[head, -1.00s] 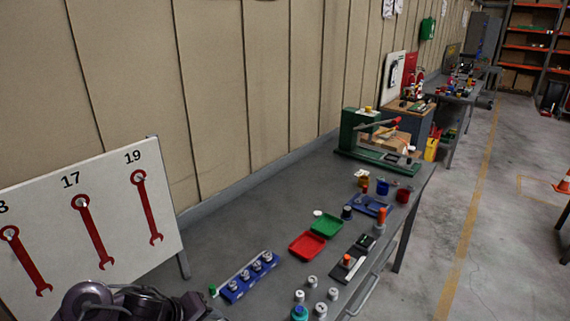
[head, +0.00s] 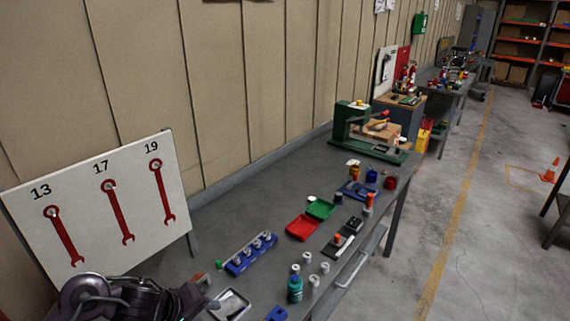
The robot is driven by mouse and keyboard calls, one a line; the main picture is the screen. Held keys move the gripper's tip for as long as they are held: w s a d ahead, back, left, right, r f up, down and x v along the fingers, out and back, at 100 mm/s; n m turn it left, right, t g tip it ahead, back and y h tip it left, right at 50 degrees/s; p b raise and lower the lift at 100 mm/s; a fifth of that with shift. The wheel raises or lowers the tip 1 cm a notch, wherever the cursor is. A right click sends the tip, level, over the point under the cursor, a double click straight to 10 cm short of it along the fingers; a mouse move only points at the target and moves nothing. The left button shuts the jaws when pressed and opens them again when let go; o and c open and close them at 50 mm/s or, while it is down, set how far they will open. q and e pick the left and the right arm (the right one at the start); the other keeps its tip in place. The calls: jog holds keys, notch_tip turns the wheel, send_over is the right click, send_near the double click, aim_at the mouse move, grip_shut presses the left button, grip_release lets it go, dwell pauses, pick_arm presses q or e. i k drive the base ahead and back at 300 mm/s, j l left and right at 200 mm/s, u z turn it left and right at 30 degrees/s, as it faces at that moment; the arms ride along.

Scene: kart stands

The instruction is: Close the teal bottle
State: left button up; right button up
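The teal bottle (head: 295,289) stands upright near the front edge of the grey workbench, at the bottom middle of the head view. Its top is too small to tell whether a cap sits on it. Several small white cylindrical pieces (head: 314,281) stand close behind and beside it. Parts of my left arm show at the bottom left, well apart from the bottle, but no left fingertips can be made out. My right gripper is not in view.
A white tray (head: 230,304) and a blue block (head: 277,314) lie left of the bottle. Behind are a blue socket rack (head: 238,267), a red tray (head: 302,228) and a green tray (head: 320,209). A wrench board (head: 85,250) stands at the left. The bench's back strip is clear.

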aim_at(294, 283)
jog(key=k, duration=1.15)
